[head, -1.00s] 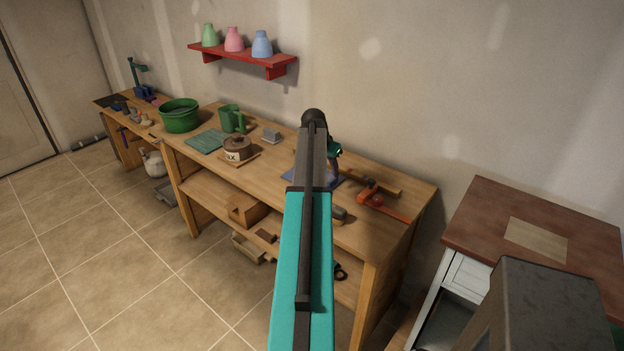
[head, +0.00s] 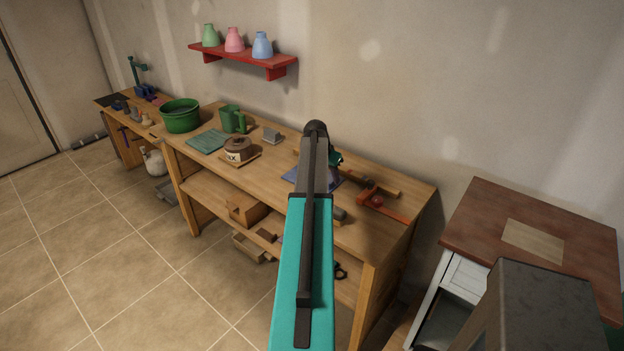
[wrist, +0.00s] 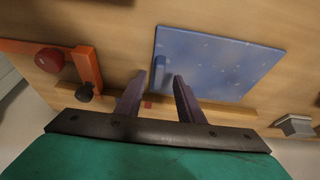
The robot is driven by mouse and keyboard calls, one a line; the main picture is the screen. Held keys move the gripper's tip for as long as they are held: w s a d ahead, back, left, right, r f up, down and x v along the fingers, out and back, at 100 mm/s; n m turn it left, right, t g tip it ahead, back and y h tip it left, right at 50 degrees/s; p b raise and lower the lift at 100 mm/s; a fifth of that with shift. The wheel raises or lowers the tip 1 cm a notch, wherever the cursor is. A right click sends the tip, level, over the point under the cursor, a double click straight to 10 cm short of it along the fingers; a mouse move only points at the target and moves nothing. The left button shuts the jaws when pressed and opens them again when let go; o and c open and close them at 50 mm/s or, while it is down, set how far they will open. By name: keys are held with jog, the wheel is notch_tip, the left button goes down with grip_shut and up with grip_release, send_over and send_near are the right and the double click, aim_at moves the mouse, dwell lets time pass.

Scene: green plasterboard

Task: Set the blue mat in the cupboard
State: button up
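The blue mat (wrist: 222,62), speckled with pale dots, lies flat on the wooden workbench. In the head view the mat (head: 291,176) is partly hidden behind my arm. My gripper (wrist: 159,78) is open above the bench, its fingertips over the mat's near left edge. A small upright blue piece shows between and beyond the fingertips; I cannot tell if it belongs to the mat.
An orange clamp-like tool with a red ball (wrist: 50,60) lies left of my gripper in the wrist view. A grey block (wrist: 295,125) lies at the right. A round pot (head: 238,148), green mug (head: 231,118) and green bucket (head: 180,116) stand further along the bench. A red shelf (head: 240,56) hangs above.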

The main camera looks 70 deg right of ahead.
jog(key=shift+p+x, duration=0.35)
jog(key=shift+x, duration=0.9)
jog(key=shift+c, duration=0.2)
grip_shut()
jog(key=shift+d, duration=0.1)
